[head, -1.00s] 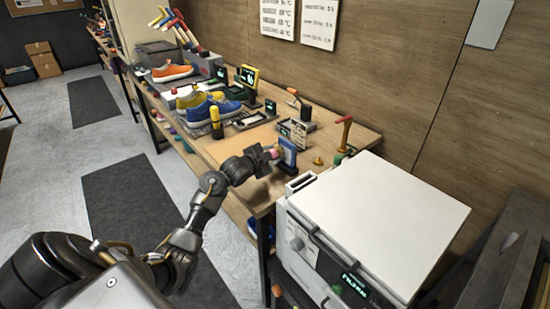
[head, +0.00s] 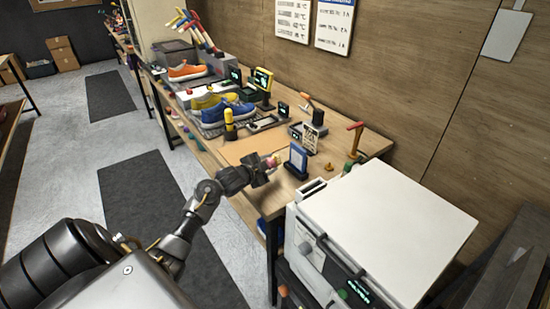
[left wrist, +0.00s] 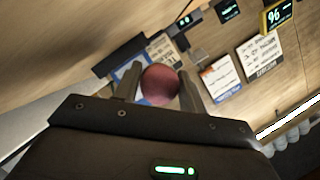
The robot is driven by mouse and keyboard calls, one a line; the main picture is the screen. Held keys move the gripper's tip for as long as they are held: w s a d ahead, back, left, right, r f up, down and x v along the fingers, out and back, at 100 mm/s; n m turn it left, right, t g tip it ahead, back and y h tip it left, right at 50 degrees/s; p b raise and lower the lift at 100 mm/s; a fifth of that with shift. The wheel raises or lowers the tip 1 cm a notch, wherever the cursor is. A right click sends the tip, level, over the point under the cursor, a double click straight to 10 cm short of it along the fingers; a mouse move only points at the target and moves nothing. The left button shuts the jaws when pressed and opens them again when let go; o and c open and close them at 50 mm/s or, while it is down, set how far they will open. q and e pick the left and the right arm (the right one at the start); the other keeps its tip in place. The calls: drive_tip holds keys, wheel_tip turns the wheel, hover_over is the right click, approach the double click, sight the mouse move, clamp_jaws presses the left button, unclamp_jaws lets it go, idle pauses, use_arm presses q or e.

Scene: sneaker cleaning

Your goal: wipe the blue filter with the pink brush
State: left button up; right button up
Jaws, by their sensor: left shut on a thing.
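The blue filter (head: 298,160) is a blue-framed panel with a pale face, standing upright in a dark base near the front edge of the workbench. My left gripper (head: 268,166) is shut on the pink brush (head: 274,161), to the left of the filter. In the head view a small gap shows between the brush and the filter. In the left wrist view, the brush's round pink end (left wrist: 160,86) sits between the two fingers. The blue filter (left wrist: 128,72) shows behind it, partly hidden by the brush and a finger. My right gripper is not in view.
A white box-shaped machine (head: 385,225) stands close to the right of the filter. Blue and yellow sneakers (head: 225,108) sit on a rack farther back. The wooden bench left of the filter is clear.

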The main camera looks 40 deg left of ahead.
use_arm(q)
drive_tip(key=shift+s+a, duration=0.1)
drive_tip(key=shift+s, duration=0.15)
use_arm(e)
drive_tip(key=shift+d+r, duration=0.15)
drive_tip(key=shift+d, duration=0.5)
use_arm(q)
drive_tip(key=shift+s, duration=0.1)
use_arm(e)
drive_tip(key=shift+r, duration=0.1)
use_arm(q)
drive_tip(key=shift+s+a+r+p, duration=0.1)
drive_tip(key=shift+s+a+p, duration=0.1)
drive_tip(key=shift+s+p, duration=0.25)
drive_tip(key=shift+s+a+p, duration=0.15)
drive_tip(key=shift+s+p, duration=0.1)
drive_tip(key=shift+s, duration=0.3)
drive_tip(key=shift+s+a, duration=0.1)
drive_tip(key=shift+s, duration=0.3)
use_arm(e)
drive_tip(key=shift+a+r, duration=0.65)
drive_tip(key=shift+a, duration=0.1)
use_arm(q)
drive_tip(key=shift+w, duration=0.1)
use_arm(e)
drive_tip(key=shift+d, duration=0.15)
